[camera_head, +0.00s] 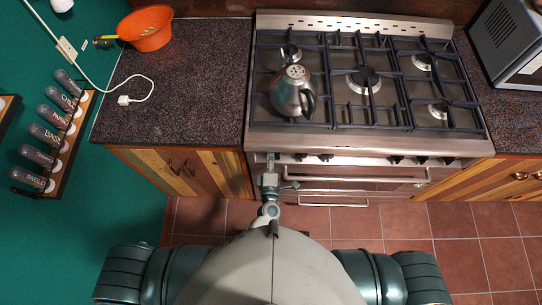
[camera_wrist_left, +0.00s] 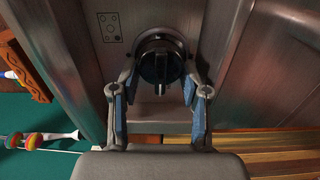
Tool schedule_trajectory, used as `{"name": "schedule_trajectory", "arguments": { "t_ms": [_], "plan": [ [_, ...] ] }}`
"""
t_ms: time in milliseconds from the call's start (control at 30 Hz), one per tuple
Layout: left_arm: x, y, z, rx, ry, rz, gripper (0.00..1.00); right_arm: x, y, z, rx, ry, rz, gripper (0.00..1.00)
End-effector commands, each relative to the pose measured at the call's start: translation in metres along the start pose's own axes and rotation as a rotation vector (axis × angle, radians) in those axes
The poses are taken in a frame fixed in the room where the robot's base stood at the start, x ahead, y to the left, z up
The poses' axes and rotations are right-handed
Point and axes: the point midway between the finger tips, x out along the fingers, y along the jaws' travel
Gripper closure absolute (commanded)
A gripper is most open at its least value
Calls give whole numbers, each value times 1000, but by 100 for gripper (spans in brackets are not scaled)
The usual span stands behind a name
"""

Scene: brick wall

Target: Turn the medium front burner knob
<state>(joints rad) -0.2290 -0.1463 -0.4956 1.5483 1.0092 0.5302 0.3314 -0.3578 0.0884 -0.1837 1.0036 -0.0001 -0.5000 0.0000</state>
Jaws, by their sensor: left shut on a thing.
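The stove (camera_head: 470,148) has a row of dark knobs along its front panel. My left gripper (camera_head: 270,160) is at the left end of this row and hides the knob there in the head view. In the left wrist view, a round black knob (camera_wrist_left: 160,66) with a raised grip sits in a metal ring. The fingers of my left gripper (camera_wrist_left: 160,92) are on both sides of the knob's grip, shut on it. A small burner diagram (camera_wrist_left: 109,27) is on the panel beside the knob. My right gripper is not in view.
A steel kettle (camera_head: 292,94) stands on the left burners. An oven handle (camera_head: 355,179) runs across the stove below the knobs. An orange colander (camera_head: 147,28) is on the dark left counter (camera_head: 200,90). A microwave (camera_head: 505,45) stands at the right. The tiled floor in front is clear.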

Motion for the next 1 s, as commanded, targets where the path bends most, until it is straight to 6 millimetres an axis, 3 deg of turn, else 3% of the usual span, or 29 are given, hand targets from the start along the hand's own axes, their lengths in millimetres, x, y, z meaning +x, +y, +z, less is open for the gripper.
{"name": "schedule_trajectory", "arguments": {
  "t_ms": [33, 533, 567, 667, 1000],
  "plan": [
    [-3, -7, 1, -5, -5, -13, 89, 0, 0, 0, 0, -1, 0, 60],
    [-4, -8, 1, -24, -5, -16, 89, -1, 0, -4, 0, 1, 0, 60],
    [-4, -8, 1, -23, -5, -16, 52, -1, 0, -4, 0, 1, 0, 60],
    [-4, -8, 1, -23, -5, -15, 30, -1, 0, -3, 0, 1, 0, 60],
    [-2, -5, 0, -24, -3, -9, 30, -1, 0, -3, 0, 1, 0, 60]
  ]
}}
